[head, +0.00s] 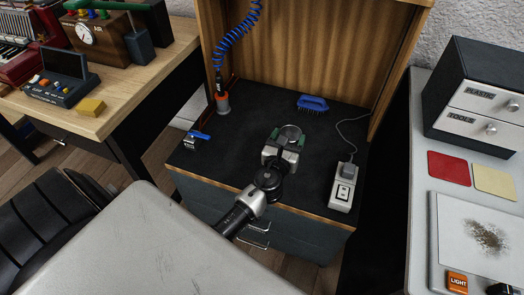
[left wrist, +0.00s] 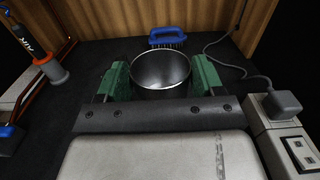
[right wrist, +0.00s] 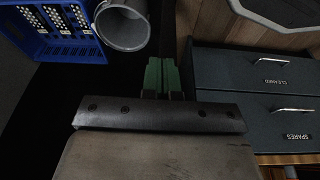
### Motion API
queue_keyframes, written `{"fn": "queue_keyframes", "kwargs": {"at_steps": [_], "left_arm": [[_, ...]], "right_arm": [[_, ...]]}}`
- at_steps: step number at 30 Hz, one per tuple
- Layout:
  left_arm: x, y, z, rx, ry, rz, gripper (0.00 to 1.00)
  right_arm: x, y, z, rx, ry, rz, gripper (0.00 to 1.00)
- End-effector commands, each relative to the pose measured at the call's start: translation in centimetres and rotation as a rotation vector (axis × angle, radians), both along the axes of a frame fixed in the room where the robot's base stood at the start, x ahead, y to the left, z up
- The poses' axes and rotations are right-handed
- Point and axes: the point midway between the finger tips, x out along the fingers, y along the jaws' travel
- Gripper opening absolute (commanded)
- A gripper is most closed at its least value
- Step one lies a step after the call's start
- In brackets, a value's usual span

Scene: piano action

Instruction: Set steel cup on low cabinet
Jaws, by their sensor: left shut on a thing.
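The steel cup (head: 290,134) is a round, open metal cup, upright over the dark top of the low cabinet (head: 245,155). My left gripper (head: 284,143) is shut on it. In the left wrist view the cup (left wrist: 161,72) sits between the green finger pads of my left gripper (left wrist: 162,78), its mouth facing up. I cannot tell whether its base touches the cabinet top. My right gripper (right wrist: 162,78) shows only in the right wrist view, its green fingers together with nothing between them.
A blue brush (head: 312,103) lies behind the cup. A grey switch box (head: 343,187) with a cord stands to the right. An orange-based tool stand (head: 222,103) and a blue-handled item (head: 196,139) are at the left. Bare black top lies between them.

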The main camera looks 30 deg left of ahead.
Motion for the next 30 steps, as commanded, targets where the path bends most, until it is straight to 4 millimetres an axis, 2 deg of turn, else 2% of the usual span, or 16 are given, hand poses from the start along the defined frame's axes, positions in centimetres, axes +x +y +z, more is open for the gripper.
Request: {"fn": "queue_keyframes", "kwargs": {"at_steps": [1, 6, 12, 15, 20, 26, 27, 30], "left_arm": [[-0.5, 1.0, -1.1, 0.005, 0.001, 0.0, 0.41], [-1.7, 3.6, -2.8, 0.004, 0.001, 0.001, 0.41], [-2.8, 6.0, -4.3, 0.002, 0.0, -0.001, 0.41], [-3.2, 6.8, -4.7, 0.002, -0.001, 0.0, 0.41], [-3.2, 7.0, -5.2, 0.0, -0.001, -0.001, 0.41], [-3.2, 7.0, -7.1, 0.0, 0.0, -0.001, 0.41], [-3.2, 7.0, -7.9, 0.001, 0.0, -0.001, 0.41], [-3.2, 7.0, -8.7, 0.001, -0.001, -0.001, 0.41]], "right_arm": [[0.4, 0.0, 0.9, 0.001, -0.011, -0.001, 0.0], [1.0, 0.1, 5.2, 0.002, -0.034, -0.005, 0.0], [0.8, -0.1, 10.2, 0.003, -0.059, -0.01, 0.0], [0.4, -0.1, 12.0, 0.004, -0.067, -0.011, 0.0], [0.1, -0.2, 13.2, 0.004, -0.072, -0.012, 0.0], [-0.9, -0.4, 15.3, 0.004, -0.09, -0.013, 0.0], [-0.5, -0.2, 14.6, 0.009, -0.111, -0.011, 0.0], [0.5, 0.1, 14.1, 0.021, -0.167, -0.007, 0.0]]}}
